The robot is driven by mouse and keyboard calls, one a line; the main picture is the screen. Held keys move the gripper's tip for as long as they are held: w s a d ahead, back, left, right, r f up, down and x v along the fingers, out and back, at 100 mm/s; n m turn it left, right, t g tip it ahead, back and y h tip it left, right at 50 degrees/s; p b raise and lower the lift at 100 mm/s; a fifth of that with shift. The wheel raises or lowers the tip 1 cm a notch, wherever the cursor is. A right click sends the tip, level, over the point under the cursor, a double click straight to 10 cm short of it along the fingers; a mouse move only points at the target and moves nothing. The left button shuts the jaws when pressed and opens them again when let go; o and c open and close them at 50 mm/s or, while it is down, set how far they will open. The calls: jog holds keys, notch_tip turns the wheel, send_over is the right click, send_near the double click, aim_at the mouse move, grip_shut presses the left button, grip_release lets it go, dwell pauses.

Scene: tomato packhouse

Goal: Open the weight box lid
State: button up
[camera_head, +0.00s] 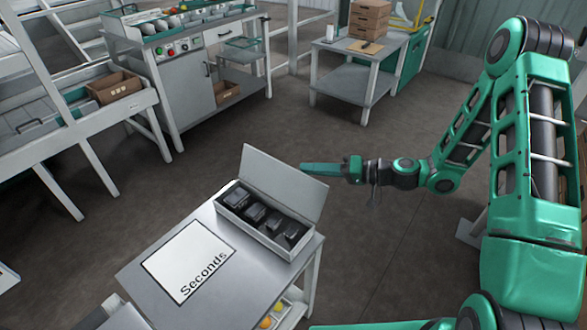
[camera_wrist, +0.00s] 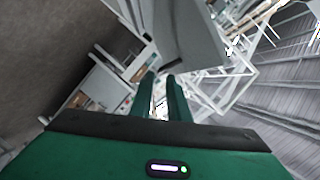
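The weight box (camera_head: 258,235) sits at the back right of the small steel table, with several dark weights in its compartments. Its grey lid (camera_head: 285,182) stands raised, tilted up along the box's far side, so the inside is exposed. My gripper (camera_head: 304,169) is behind the lid's upper edge, its fingers pointing left. In the wrist view my gripper's two green fingers (camera_wrist: 161,80) are parallel with a narrow gap between them and nothing clearly held. A grey panel that looks like the lid (camera_wrist: 185,35) lies past the fingertips; I cannot tell whether they touch it.
A white sheet marked "Seconds" (camera_head: 188,262) lies on the steel table (camera_head: 150,290) in front of the box. A sorting machine (camera_head: 190,90) stands at the back left. A bench with boxes (camera_head: 350,57) stands behind. Open floor (camera_head: 300,130) lies between.

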aim_at(290, 169)
jog(key=x, duration=0.7)
jog(key=shift+a+f, duration=0.1)
grip_shut()
jog(key=shift+f, duration=0.1)
dwell(1.2)
